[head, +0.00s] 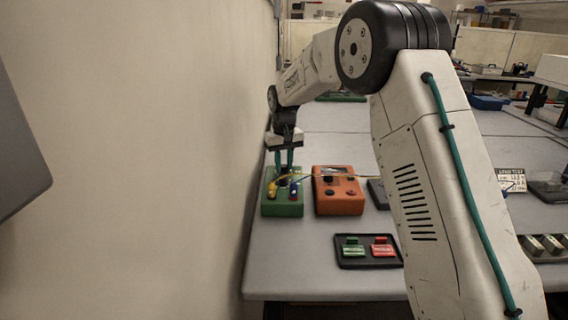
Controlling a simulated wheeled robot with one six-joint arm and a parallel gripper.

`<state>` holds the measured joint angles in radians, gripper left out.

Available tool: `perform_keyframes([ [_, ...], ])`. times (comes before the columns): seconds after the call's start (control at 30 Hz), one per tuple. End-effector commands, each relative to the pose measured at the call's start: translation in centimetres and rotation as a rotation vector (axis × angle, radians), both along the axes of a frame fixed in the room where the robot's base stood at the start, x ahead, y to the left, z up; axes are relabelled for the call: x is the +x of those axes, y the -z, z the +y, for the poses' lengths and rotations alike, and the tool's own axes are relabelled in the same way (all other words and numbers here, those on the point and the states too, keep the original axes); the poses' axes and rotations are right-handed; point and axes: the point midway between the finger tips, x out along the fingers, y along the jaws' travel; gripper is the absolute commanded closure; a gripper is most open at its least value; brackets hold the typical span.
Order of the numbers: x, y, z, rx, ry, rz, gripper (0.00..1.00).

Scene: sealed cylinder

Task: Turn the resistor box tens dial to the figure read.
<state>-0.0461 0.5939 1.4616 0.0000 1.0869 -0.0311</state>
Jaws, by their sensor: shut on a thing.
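A green box (284,208), which looks like the resistor box, stands near the table's left edge by the wall. My gripper (284,176) points down over its top, its fingers shut on a small dark dial there. The dial is mostly hidden between the fingers, and its figures are too small to read. An orange box (340,203) with a dark display (328,170) and several knobs stands just right of the green box. Its reading cannot be made out. A yellow lead (312,175) runs between the two boxes.
A black tray (345,263) with green and red blocks lies in front of the boxes. A small card (511,180) with writing stands at the right. The wall (190,150) is close on the left. My arm hides the middle of the table.

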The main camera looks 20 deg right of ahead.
Motion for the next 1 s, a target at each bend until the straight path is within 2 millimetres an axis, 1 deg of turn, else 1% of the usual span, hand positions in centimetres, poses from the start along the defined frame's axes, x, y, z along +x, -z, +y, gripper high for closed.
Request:
perform_keyframes([
  [0.23, 0.06, -0.13, -0.02, 0.000, 0.058, -0.003, 0.98],
  [0.63, 0.07, -0.15, -0.02, 0.000, 0.066, -0.003, 0.98],
  [0.67, 0.08, -0.16, -0.02, 0.000, 0.066, -0.003, 0.70],
  [0.7, 0.08, -0.16, -0.02, 0.000, 0.065, -0.003, 0.58],
  [0.73, 0.07, -0.15, -0.02, 0.000, 0.065, -0.003, 0.53],
  [1.0, 0.04, -0.14, -0.01, 0.000, 0.065, -0.002, 0.53],
])
